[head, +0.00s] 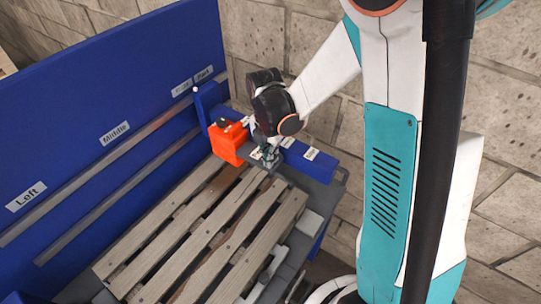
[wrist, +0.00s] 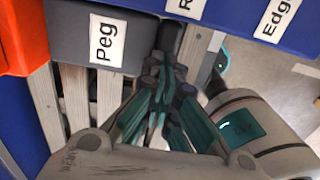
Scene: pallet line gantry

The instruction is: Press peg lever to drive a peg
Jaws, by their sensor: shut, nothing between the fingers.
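In the wrist view a dark grey block (wrist: 75,22) carries a white label reading "Peg" (wrist: 106,40). A short dark bar (wrist: 169,38) stands at the right end of this block, just beyond my fingertips; it looks like the peg lever. My gripper (wrist: 165,75) is shut and empty, with its fingertips close to this bar. I cannot tell whether they touch. In the head view my gripper (head: 268,158) is at the far end of the pallet, beside the orange block (head: 228,141); my wrist hides part of this area.
A slatted wooden pallet (head: 205,232) lies in front. A tall blue panel (head: 110,90) with labels including "Left" and "Middle" stands along the left. A blue bar (head: 310,160) with white labels lies right of my gripper. A stone wall stands behind.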

